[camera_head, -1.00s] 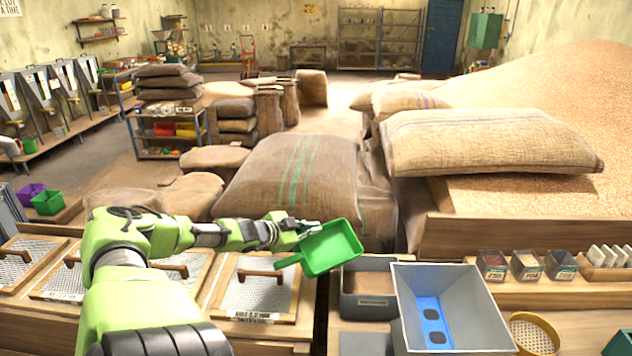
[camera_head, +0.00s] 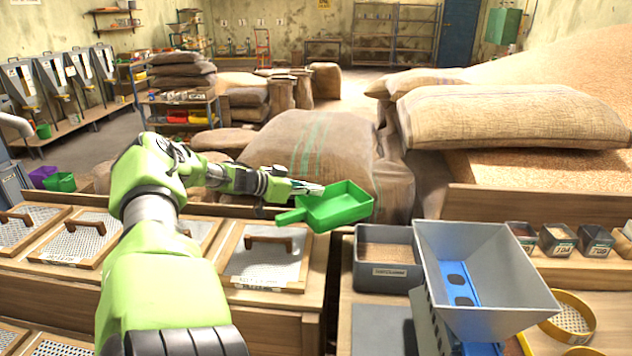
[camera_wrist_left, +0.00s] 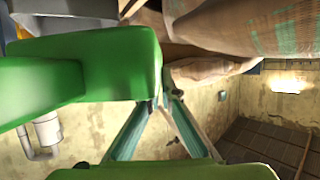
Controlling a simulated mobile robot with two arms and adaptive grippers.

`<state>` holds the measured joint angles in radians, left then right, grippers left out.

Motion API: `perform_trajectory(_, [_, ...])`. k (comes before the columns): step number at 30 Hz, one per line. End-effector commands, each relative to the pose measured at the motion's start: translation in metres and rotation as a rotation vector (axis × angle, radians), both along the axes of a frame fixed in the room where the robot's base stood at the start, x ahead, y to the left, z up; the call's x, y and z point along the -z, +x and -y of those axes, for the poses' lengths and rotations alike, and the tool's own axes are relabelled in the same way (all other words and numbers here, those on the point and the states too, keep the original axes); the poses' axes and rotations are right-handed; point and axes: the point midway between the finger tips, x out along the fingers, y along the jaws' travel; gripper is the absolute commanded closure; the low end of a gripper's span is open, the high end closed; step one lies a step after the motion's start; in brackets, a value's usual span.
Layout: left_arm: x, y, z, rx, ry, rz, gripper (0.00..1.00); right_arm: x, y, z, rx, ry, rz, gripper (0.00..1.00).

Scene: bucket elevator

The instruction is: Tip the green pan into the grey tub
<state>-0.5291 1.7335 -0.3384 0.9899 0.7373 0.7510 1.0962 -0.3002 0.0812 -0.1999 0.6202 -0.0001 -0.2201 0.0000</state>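The green pan (camera_head: 340,208) is in the air in front of the sacks in the head view. It sits nearly level, open side up, with its handle pointing left. I see nothing inside it. My left gripper (camera_head: 303,189) is shut on its back edge. The wrist view also shows the pan (camera_wrist_left: 120,70), held at the fingertips (camera_wrist_left: 160,102). The grey tub (camera_head: 388,282), with a label and brownish grain in it, stands on the bench below and right of the pan, apart from it. My right gripper is out of view.
A grey hopper (camera_head: 510,307) with a blue plate inside stands close right of the tub and rises above it. A round sieve (camera_head: 585,335) and small labelled boxes (camera_head: 557,240) lie farther right. Screened lids with wooden handles (camera_head: 268,243) are left. Large sacks (camera_head: 335,150) stand behind.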

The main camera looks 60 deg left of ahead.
Motion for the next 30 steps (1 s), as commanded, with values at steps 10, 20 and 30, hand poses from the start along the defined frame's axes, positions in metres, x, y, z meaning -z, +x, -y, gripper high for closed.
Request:
perform_trajectory(10, [-0.011, 0.001, 0.0, -0.001, -0.027, 0.006, 1.0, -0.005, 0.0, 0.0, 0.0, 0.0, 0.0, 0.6])
perform_trajectory(20, [-0.028, 0.0, 0.0, -0.001, -0.026, 0.004, 1.0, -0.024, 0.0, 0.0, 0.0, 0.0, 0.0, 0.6])
perform_trajectory(30, [-0.037, 0.0, 0.0, 0.0, -0.025, 0.004, 1.0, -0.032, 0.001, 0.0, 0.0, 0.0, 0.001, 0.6])
